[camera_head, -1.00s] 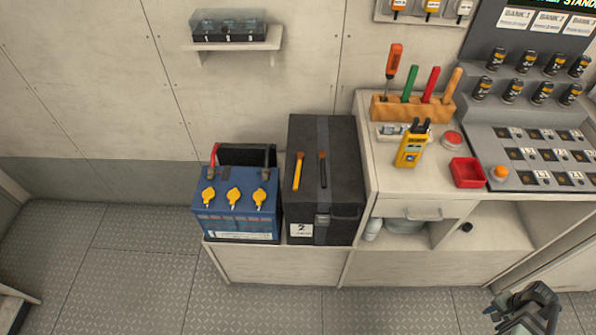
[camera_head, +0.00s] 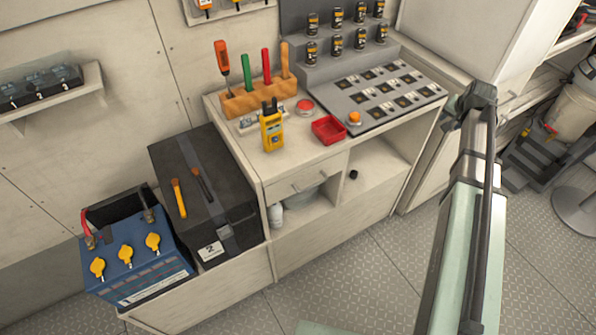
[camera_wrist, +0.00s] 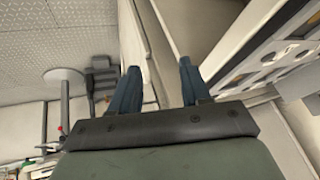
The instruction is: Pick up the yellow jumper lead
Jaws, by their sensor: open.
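In the wrist view my gripper (camera_wrist: 157,88) is open, its two dark blue fingers apart with nothing between them. In the head view my arm rises at the right, and I cannot make out the fingers there. I see no lead that I can surely name as the yellow jumper lead. A small yellow piece (camera_head: 526,133) and a red piece (camera_head: 550,129) show at the far right near a bucket, too small to identify. The blue battery (camera_head: 140,268) at the lower left has yellow caps (camera_head: 126,255) on top.
The bench bears a yellow meter (camera_head: 272,132), a red tray (camera_head: 328,130), a tool block (camera_head: 260,98) and a sloped panel (camera_head: 375,92). A black box (camera_head: 222,207) stands beside the battery. A bucket (camera_head: 572,108) and a round base (camera_head: 580,212) are at the right. Front floor is open.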

